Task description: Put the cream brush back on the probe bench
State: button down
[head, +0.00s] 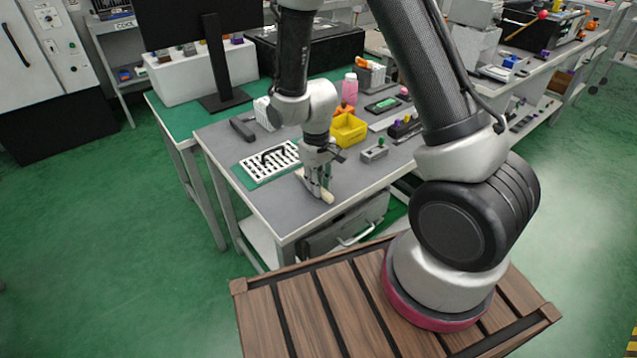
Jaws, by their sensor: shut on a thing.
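My gripper (320,187) points down over the front part of the grey-topped bench (290,212). It is shut on the cream brush (327,196), a small pale bar that shows on both sides of the fingers. The fingers hide the middle of the brush. The brush is at or just above the bench top, near the front edge; I cannot tell whether it touches.
A white slotted rack with a black handle (268,162) lies left of my gripper. A yellow bin (348,130), a grey lever box (374,151) and a pink bottle (350,88) stand behind. Bare bench top lies in front and to the right.

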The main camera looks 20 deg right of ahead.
jog(key=shift+f, duration=0.1)
jog(key=c, duration=1.4)
grip_release()
jog(key=shift+o, duration=0.2)
jog(key=s+d+r+t, duration=0.1)
jog(key=d+r, duration=0.1)
jog(key=r, duration=0.8)
jog(key=d+r, duration=0.2)
jog(key=r, duration=0.8)
jog(key=s+d+r+m+t, duration=0.1)
jog(key=s+d+r+t, duration=0.1)
jog(key=s+d+r, duration=0.3)
jog(key=s+d+r+m+t, duration=0.1)
jog(key=s+d+r+m, duration=0.1)
jog(key=s+d+r, duration=0.3)
jog(key=s+r, duration=0.4)
jog(key=s, duration=0.2)
jog(key=shift+s+d+m+t, duration=0.2)
jog(key=shift+s+m+t, duration=0.1)
jog(key=shift+t, duration=0.1)
jog(key=shift+w, duration=0.1)
